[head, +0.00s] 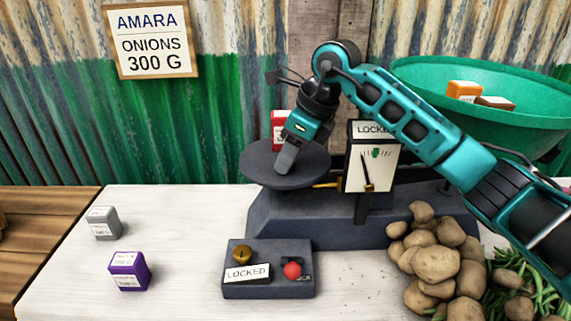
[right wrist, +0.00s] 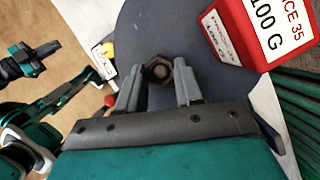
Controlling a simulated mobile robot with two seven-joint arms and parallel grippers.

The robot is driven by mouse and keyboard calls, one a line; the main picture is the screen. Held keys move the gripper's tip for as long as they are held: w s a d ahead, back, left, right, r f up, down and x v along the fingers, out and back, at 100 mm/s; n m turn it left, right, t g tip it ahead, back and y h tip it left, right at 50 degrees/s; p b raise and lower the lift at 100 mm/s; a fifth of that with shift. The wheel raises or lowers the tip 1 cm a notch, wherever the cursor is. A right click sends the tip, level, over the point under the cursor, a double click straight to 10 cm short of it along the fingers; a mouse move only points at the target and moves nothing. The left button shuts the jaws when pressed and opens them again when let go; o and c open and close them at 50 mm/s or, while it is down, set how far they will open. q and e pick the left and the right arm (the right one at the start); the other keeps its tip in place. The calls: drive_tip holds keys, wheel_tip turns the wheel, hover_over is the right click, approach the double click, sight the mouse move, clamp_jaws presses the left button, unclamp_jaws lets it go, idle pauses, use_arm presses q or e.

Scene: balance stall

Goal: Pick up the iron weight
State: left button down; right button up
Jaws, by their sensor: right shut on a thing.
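The iron weight (right wrist: 158,70) is a small dark brown hexagonal piece with a round recess, seen in the right wrist view. It is between the fingertips of my right gripper (right wrist: 160,85), which is shut on it. In the head view my right gripper (head: 285,160) points down at the round dark scale pan (head: 258,172), and its fingers hide the weight. I cannot tell whether the weight touches the pan. My left gripper (right wrist: 45,52) seems to show small at the left of the right wrist view; its jaws are unclear.
A red box (head: 279,128) stands on the pan close behind my right gripper. The scale dial (head: 372,168) and a green bowl (head: 480,118) are to the right. Potatoes (head: 436,262) lie at front right. A control box (head: 268,285), purple box (head: 128,271) and grey box (head: 103,223) are in front and left.

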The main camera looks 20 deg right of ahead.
use_arm(q)
drive_tip(key=shift+s+f, duration=0.1)
drive_tip(key=shift+s, duration=0.05)
use_arm(e)
drive_tip(key=shift+c, duration=0.8)
